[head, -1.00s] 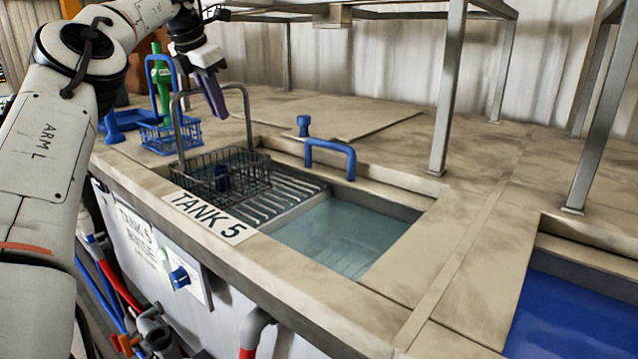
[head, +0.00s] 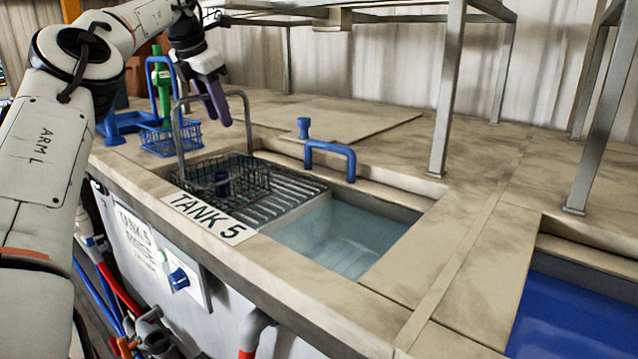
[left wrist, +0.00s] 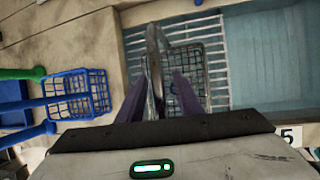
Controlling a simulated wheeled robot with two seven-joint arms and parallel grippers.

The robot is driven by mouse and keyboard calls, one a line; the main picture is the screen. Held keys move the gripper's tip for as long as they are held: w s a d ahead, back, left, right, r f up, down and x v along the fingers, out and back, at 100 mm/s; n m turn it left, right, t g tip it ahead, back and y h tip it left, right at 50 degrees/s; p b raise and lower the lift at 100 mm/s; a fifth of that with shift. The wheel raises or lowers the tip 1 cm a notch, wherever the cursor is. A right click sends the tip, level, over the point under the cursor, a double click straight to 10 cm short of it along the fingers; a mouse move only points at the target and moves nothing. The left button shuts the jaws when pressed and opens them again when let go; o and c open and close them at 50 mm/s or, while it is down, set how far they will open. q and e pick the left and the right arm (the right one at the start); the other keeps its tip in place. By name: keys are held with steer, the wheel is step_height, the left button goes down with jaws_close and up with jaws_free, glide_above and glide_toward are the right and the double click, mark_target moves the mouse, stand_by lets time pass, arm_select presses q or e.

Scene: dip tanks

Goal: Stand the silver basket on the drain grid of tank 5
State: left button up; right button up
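The silver basket (head: 225,180), a dark wire basket with a tall grey handle, stands upright on the left part of the drain grid (head: 285,200) of tank 5. It also shows in the left wrist view (left wrist: 190,70). A small dark blue piece (head: 222,183) sits inside it. My left gripper (head: 218,115) is above the basket. Its purple fingers are apart, with the handle bar (left wrist: 155,70) between them and a gap beside it in the left wrist view. My right gripper is not in view.
A blue basket (head: 170,136) with a green-handled item stands on the counter at the left. A blue pipe (head: 330,152) arches at the tank's back rim. Open water (head: 345,235) lies right of the grid. Metal posts (head: 450,90) rise behind and right.

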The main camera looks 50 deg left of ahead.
arm_select(q)
steer(key=p+v, duration=0.2)
steer(key=v, duration=0.8)
steer(key=shift+s+r, duration=0.1)
stand_by(0.4)
